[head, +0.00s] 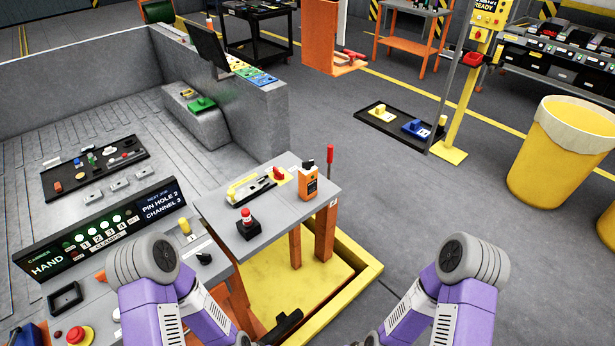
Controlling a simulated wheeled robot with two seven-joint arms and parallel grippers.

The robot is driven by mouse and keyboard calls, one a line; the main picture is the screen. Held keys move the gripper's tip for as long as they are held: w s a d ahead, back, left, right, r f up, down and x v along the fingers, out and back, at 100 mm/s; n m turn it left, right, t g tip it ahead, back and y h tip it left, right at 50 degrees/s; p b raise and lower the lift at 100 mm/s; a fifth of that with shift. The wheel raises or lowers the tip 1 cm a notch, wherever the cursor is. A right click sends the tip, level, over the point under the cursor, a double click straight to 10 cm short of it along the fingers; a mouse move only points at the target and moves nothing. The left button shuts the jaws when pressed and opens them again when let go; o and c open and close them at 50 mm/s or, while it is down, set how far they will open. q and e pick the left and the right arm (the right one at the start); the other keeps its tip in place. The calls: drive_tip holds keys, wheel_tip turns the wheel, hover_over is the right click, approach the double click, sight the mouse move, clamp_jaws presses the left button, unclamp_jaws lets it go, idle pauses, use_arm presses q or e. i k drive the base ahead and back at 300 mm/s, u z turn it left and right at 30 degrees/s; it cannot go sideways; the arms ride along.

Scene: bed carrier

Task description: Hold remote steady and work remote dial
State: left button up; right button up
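An orange and black handheld unit (308,182), which looks like the remote, stands upright on the small grey-topped table (285,222). A dark knob or stub shows at its top; its dial setting is too small to read. My two purple arms come up from the bottom edge, the left one at the lower left and the right one at the lower right.
A yellow clamp-like fixture (252,188) and a red button on a black box (247,224) share the table. A sign (103,232) reads "PIN HOLE 2 CHANNEL 3". A console with an emergency button (77,337) is lower left.

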sight(308, 165)
drive_tip(key=z, duration=2)
drive_tip(key=i, duration=1.1)
drive_tip(key=u, duration=1.5)
